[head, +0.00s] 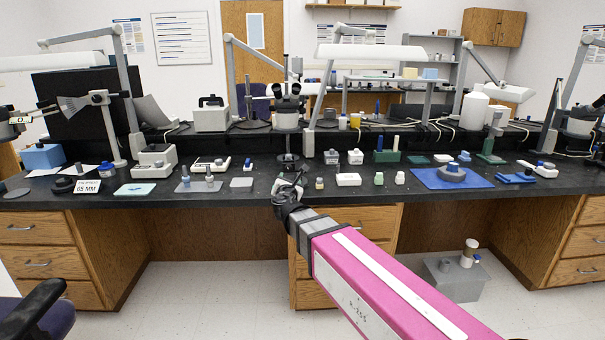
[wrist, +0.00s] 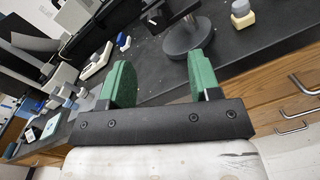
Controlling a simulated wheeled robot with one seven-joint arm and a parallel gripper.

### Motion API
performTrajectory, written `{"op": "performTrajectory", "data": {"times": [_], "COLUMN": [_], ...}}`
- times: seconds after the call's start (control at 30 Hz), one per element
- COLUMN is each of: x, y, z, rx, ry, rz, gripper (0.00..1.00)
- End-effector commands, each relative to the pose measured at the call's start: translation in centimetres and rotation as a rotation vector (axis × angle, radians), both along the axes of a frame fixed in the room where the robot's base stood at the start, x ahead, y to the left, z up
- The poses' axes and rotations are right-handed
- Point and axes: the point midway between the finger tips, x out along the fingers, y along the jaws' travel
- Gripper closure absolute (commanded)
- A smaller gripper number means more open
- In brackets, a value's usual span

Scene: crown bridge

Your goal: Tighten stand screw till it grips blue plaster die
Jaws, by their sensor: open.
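My gripper (head: 290,188) is at the front edge of the bench, below the microscope. In the wrist view its two green fingers (wrist: 162,76) are spread apart with nothing between them. Several small blue pieces show in the head view: one on a grey rounded base (head: 452,177) on a blue mat (head: 425,179), and one on a white device (head: 221,164). I cannot tell which blue piece is the plaster die. The stand screw is too small to make out. A round grey stand base (wrist: 187,38) lies just beyond the fingers in the wrist view.
The dark bench top (head: 235,199) carries many small items. The microscope (head: 287,112) stands behind my gripper. A white block (head: 348,179) and small jars lie to the right. A "65 MM" sign (head: 87,187) stands at left. Wooden drawers (head: 375,218) are below.

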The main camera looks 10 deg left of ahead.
Motion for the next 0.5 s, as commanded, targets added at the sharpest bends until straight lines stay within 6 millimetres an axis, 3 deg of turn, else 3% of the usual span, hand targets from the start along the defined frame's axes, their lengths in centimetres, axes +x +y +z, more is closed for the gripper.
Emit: {"op": "performTrajectory", "data": {"times": [0.1,0.23,0.5], "x": [-0.5,0.2,3.8], "y": [0.6,0.8,1.6], "z": [-0.4,-0.4,-0.4], "rx": [-0.055,-0.059,-0.055], "ry": [-0.015,-0.016,-0.016], "rz": [0.028,0.03,0.027], "gripper": [0.43,0.43,0.43]}}
